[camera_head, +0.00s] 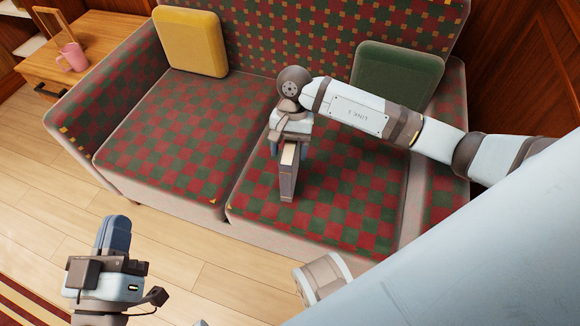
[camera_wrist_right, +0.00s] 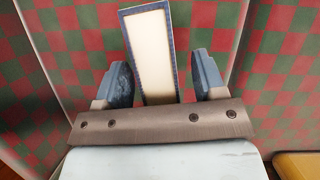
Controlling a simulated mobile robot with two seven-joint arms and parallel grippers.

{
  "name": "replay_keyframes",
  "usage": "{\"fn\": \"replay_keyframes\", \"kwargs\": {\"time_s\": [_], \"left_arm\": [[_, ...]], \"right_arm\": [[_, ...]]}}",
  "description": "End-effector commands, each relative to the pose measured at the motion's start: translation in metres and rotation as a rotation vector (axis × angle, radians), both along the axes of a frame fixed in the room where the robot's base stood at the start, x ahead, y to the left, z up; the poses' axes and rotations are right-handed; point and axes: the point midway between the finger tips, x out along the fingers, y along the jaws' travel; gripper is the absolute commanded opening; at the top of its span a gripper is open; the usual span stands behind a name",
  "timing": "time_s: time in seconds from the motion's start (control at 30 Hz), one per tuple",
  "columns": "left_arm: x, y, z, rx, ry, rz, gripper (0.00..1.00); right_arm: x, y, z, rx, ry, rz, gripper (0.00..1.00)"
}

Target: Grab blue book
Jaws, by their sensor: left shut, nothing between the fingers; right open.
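The blue book (camera_head: 288,182) stands upright on the right seat cushion of the sofa, its cover looking dark grey-blue in the head view. In the right wrist view the book (camera_wrist_right: 152,52) shows cream page edges framed by a blue cover. My right gripper (camera_head: 290,148) is above the book and open, its fingers on either side of the book's upper part. In the wrist view a gap shows between the book and each finger of the right gripper (camera_wrist_right: 163,75), wider on the right. My left gripper (camera_head: 113,235) is shut and empty, over the floor at lower left.
The checked red and green sofa (camera_head: 165,140) holds a yellow pillow (camera_head: 191,42) at left and a green pillow (camera_head: 397,76) behind my right arm. A wooden side table (camera_head: 98,40) with a pink mug (camera_head: 73,57) stands at upper left. The left seat cushion is clear.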

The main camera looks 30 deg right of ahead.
Motion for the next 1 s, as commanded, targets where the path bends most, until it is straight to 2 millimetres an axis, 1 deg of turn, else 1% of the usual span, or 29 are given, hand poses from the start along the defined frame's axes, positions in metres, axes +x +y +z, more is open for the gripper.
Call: {"fn": "replay_keyframes", "kwargs": {"time_s": [0.03,0.1,0.47,0.87,0.97,1.0], "left_arm": [[0.0002,-0.0001,-0.0025,0.002,0.004,-0.002,0.0],[0.0002,-0.0002,-0.0034,0.005,0.009,-0.003,0.0],[0.0002,-0.0004,-0.0036,0.005,0.01,-0.003,0.0],[-0.0001,-0.0006,-0.0095,0.004,0.011,-0.004,0.0],[-0.0001,-0.0006,-0.0086,0.004,0.011,-0.004,0.0],[-0.0001,-0.0006,-0.0086,0.004,0.011,-0.004,0.0]], "right_arm": [[-0.0016,0.0013,-0.0052,0.002,0.001,0.0,0.64],[-0.0024,0.0017,-0.0074,0.001,0.0,-0.001,0.64],[-0.0024,0.0017,-0.0075,0.0,0.0,-0.001,0.64],[-0.0022,0.0016,-0.011,-0.001,-0.001,-0.001,0.64],[-0.0023,0.0016,-0.0101,-0.001,-0.001,-0.001,0.43],[-0.0023,0.0016,-0.0102,-0.001,-0.001,-0.001,0.34]]}}
